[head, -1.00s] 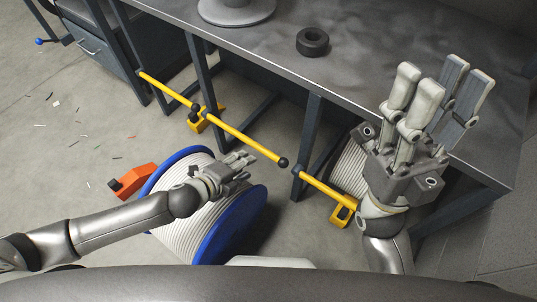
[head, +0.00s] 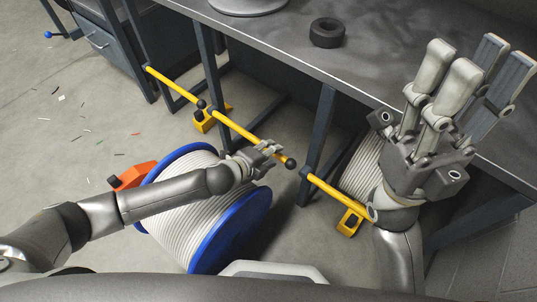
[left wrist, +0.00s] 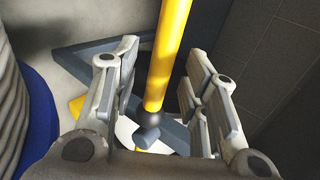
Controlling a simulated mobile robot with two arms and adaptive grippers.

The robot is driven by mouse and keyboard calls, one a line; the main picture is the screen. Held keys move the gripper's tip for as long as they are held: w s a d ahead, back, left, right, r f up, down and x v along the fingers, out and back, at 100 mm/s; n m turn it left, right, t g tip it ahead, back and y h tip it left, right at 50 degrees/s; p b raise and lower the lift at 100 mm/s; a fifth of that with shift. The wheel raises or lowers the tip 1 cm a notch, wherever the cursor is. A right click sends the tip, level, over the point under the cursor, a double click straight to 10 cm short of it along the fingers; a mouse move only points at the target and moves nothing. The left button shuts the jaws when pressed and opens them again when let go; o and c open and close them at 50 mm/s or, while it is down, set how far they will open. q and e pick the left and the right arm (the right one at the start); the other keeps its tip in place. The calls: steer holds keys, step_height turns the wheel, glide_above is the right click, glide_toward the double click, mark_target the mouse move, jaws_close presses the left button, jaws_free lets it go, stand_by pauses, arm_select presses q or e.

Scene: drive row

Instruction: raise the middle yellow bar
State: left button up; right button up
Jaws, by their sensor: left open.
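The middle yellow bar (head: 236,127) runs low and slanted beside the workbench legs, with a black knob at its near right end. My left gripper (head: 272,150) is at that end of the bar, near the knob. In the left wrist view the bar (left wrist: 170,50) passes between the spread fingers of my left gripper (left wrist: 161,62), with a gap on both sides. The fingers are open and do not grip it. My right gripper (head: 478,62) is raised over the bench at the right, open and empty, fingers pointing up.
Other yellow bars lie in line, one to the left (head: 172,84) and one to the right (head: 335,192). A blue-rimmed cable spool (head: 185,212) stands under my left arm. The workbench (head: 400,85) carries a black ring (head: 327,33). Open floor with scraps lies left.

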arm_select(q)
jaws_close()
steer(key=shift+r, duration=0.2)
stand_by(0.3)
